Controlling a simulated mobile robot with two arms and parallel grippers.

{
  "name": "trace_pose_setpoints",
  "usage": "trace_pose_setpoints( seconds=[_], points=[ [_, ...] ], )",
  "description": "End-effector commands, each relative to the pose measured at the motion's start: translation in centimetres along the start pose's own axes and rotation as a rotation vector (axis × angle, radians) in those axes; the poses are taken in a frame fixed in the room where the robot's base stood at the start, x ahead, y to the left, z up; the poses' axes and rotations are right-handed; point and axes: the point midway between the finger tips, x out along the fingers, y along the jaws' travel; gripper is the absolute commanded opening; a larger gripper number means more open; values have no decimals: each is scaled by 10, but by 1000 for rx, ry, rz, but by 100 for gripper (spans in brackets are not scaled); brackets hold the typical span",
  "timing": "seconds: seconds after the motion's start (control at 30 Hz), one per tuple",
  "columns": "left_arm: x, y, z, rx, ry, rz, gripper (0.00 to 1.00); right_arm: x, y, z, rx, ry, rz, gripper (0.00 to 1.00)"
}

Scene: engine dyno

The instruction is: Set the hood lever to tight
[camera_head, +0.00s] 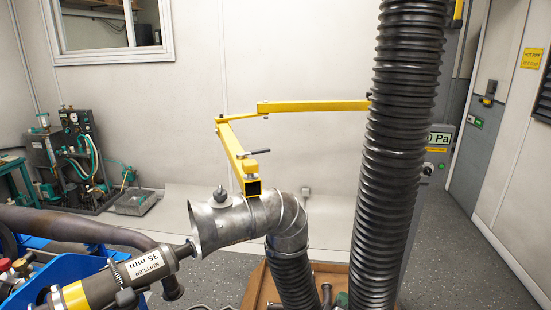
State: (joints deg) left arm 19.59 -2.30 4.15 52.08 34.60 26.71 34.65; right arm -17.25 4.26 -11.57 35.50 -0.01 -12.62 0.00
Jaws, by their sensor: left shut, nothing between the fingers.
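The lever with a dark grip (258,153) stands out sideways near the lower end of the yellow boom (232,150), above the hood. The grip points right and slightly up. I cannot tell from this view whether the lever is tight or loose. The metal hood (233,222) is a flared funnel under the boom end, its mouth facing left. An elbow joins it to a black hose (292,280). A small grey knob-like fitting (220,197) sits on top of the hood. I can make out neither of my grippers in this view.
A muffler (125,275) labelled 35 mm lies at lower left, its pipe end close to the hood mouth. A thick black ribbed hose (395,150) rises right of the hood. Green-hosed equipment (75,160) stands at the back left. Open floor (470,250) shows at right.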

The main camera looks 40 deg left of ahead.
Motion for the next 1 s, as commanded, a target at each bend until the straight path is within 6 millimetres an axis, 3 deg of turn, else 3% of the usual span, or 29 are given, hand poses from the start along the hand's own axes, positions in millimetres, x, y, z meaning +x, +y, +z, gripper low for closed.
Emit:
trace_pose_setpoints(
  seconds=[0.03,0.1,0.2,0.3,0.4,0.6,0.77,0.8,1.0],
  points=[
    [26,38,-17,-131,98,78,0,7,0,0,0,1,0,60],
    [51,88,-48,-323,233,185,0,12,0,0,0,1,0,60],
    [74,158,-98,-630,424,355,0,19,1,1,0,2,1,60],
    [81,221,-154,-976,615,546,0,28,2,2,-1,2,2,60],
    [74,270,-205,-1325,787,737,0,36,4,3,-1,2,5,60],
    [40,332,-276,-2026,1092,1085,0,52,6,4,-1,2,8,60],
    [11,362,-300,-2534,1314,1271,0,63,6,5,-1,2,8,60],
    [5,369,-302,2478,-1277,-1217,0,65,6,5,-1,2,9,60],
    [-15,394,-303,2193,-1136,-982,0,72,6,6,0,2,9,60]
  ],
)
